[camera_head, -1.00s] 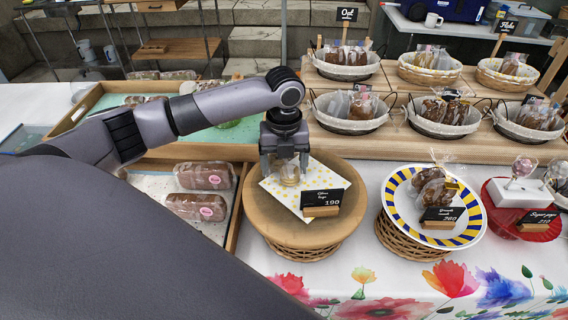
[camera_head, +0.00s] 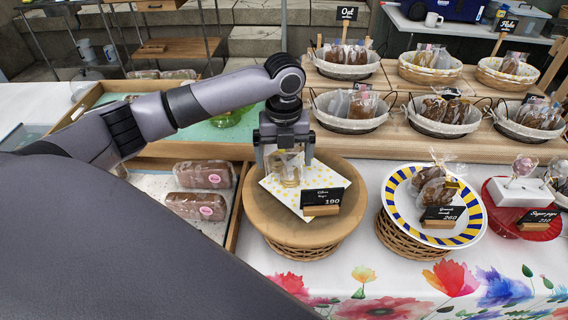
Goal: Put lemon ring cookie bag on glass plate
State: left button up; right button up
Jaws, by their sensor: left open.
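The lemon ring cookie bag (camera_head: 288,171) is a small clear bag with pale yellow rings. It appears on the yellow-dotted paper (camera_head: 318,180) on the round wooden stand (camera_head: 266,217), behind the black price card (camera_head: 322,198) reading 190. My left gripper (camera_head: 285,167) points down over the bag, open, with a finger at each side of it. Whether the fingers touch the bag is not clear. A green glass piece (camera_head: 226,118), possibly the glass plate, shows in the wooden tray behind my left arm, which hides part of it. My right gripper is out of view.
A striped plate (camera_head: 471,222) with bagged cookies and a red stand (camera_head: 519,228) are to the right. Wrapped loaves (camera_head: 204,175) lie in a compartment at left. Cookie baskets (camera_head: 347,117) line the wooden shelf behind. The wooden tray's rim (camera_head: 187,154) runs below my left arm.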

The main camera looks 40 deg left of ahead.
aim_at(284, 165)
pick_arm(q)
notch_tip(284, 165, up, 9)
jog(key=shift+r, duration=0.15)
dwell(0.6)
